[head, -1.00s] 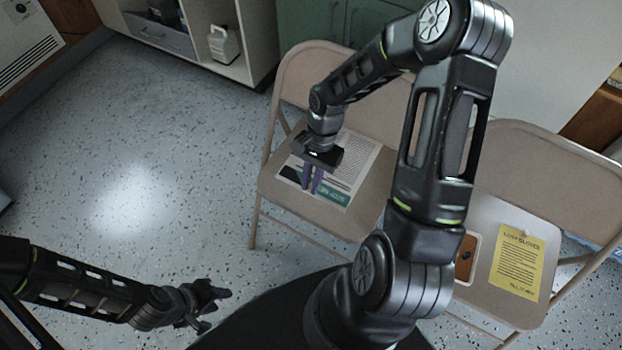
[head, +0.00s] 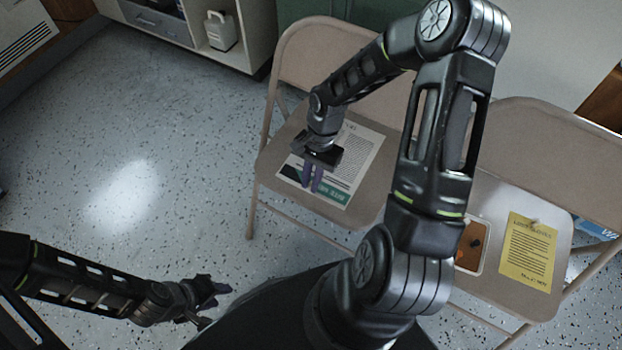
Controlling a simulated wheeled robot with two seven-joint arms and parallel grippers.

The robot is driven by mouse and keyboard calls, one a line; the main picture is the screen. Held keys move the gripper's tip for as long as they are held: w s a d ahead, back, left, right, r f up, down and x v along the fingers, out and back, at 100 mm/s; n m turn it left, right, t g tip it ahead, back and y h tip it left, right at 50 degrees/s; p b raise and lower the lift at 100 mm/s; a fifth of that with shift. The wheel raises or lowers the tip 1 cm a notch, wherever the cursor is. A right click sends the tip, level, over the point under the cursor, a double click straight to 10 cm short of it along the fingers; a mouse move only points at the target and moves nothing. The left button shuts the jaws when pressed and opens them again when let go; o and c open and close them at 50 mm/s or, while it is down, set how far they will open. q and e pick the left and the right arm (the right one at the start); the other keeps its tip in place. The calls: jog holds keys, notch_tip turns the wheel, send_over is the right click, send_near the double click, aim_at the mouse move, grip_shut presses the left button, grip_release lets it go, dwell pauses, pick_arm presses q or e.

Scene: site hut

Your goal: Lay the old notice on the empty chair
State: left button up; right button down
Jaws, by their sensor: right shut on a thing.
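A printed sheet (head: 351,156), white with a dark and green band, is at the seat of the left folding chair (head: 272,158). My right gripper (head: 312,186) is shut on this sheet near its lower left edge, fingers pointing down. The sheet looks flat on or just above the seat; I cannot tell if it touches everywhere. No other object shows on that seat. A yellow notice (head: 527,252) with printed text lies on the right folding chair (head: 490,205). My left gripper (head: 210,305) is open and empty, low over the floor at the lower left.
An orange-brown item with a pale border (head: 470,246) lies beside the yellow notice, partly hidden by my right arm. A shelf unit (head: 240,55) with a white jug (head: 221,31) stands at the back. The speckled floor (head: 120,130) on the left is clear.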

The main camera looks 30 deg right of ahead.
jog(key=shift+f+b, duration=0.4)
jog(key=shift+f, duration=0.1)
dwell(0.4)
jog(key=c, duration=1.3)
grip_release()
jog(key=shift+c, duration=0.2)
jog(key=p+v, duration=0.1)
jog(key=v, duration=0.6)
jog(key=shift+r+p, duration=0.4)
